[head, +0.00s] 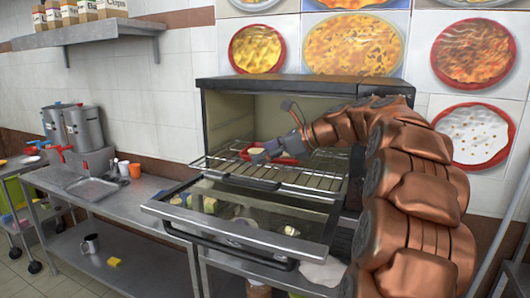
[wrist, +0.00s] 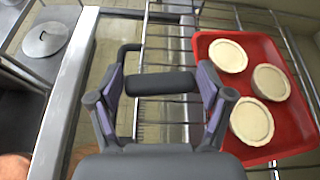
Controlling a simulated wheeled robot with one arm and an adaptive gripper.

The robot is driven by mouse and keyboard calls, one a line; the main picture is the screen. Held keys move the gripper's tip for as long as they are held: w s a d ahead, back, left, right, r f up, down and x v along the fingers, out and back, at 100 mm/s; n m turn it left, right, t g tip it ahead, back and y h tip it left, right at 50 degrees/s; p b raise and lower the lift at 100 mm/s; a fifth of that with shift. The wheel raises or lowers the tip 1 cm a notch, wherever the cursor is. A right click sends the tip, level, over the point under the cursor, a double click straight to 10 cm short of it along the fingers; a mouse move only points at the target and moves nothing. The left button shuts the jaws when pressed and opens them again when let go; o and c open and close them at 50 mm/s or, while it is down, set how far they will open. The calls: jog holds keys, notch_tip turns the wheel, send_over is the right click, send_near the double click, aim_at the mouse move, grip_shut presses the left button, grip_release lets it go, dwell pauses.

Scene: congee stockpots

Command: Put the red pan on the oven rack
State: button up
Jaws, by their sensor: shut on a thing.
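The red pan (head: 287,159) is at the oven opening, over the wire rack (head: 312,179). In the wrist view the red pan (wrist: 290,125) is to the right of my gripper and holds three pale round pies. My gripper (head: 262,157) is at the pan in the head view.
The glass oven door (head: 240,215) is folded down in front of the rack. The oven (head: 290,83) has side walls and a roof close around the opening. A steel counter (head: 110,205) with stockpots (head: 82,128) and cups is at the left.

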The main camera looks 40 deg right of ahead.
jog(key=shift+f+p, duration=0.35)
jog(key=shift+f, duration=0.05)
dwell(0.4)
jog(key=o, duration=1.7)
jog(key=shift+r, duration=0.1)
jog(key=v, duration=1.2)
